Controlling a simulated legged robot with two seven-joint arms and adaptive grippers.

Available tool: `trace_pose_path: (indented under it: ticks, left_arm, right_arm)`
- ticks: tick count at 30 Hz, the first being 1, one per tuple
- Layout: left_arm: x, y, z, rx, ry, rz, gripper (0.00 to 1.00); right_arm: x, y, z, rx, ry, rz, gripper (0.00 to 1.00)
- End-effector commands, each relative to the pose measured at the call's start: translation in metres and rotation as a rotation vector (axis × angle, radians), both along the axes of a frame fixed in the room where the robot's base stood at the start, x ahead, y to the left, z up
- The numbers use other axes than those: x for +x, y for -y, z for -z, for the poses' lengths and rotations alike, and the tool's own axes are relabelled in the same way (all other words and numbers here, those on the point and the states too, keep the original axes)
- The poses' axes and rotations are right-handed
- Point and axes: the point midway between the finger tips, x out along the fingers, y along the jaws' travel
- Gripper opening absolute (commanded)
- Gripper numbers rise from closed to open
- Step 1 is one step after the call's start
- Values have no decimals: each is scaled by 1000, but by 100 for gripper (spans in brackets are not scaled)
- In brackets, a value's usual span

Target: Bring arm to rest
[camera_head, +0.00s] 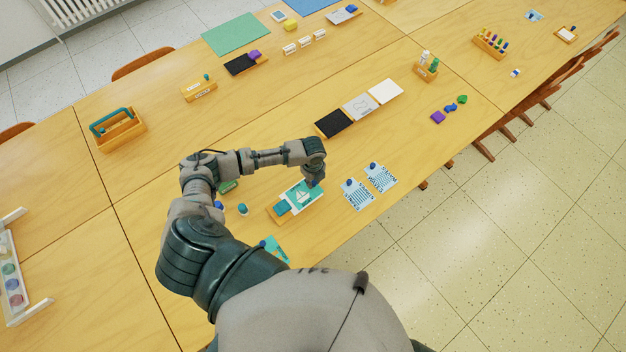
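My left arm rises from the lower left, bends at the elbow and reaches right over the table (245,107). My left gripper (316,178) points down at the upper right corner of a teal card with a white sailboat (304,194). The card lies on a small wooden tray (278,212). Whether the fingertips touch the card, and whether they are open or shut, I cannot tell at this size. My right gripper is not in view.
Two printed sheets (357,193) lie right of the card. A black panel (333,123) lies beyond the gripper. A wooden caddy with a green handle (118,130) stands far left.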

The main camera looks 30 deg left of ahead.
Motion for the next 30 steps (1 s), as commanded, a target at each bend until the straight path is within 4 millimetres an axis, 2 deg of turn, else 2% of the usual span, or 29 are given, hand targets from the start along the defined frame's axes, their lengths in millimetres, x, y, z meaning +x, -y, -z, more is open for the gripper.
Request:
trace_pose_path:
  ticks: [1,3,24,26,30]
  left_arm:
    - [0,0,0,0,0,0,36]
    - [0,0,0,0,0,0,50]
    - [0,0,0,0,0,0,50]
    - [0,0,0,0,0,0,62]
    - [0,0,0,0,0,0,62]
  right_arm:
    - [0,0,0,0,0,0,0]
    - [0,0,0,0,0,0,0]
    - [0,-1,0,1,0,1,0]
    - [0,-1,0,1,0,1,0]
    - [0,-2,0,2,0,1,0]
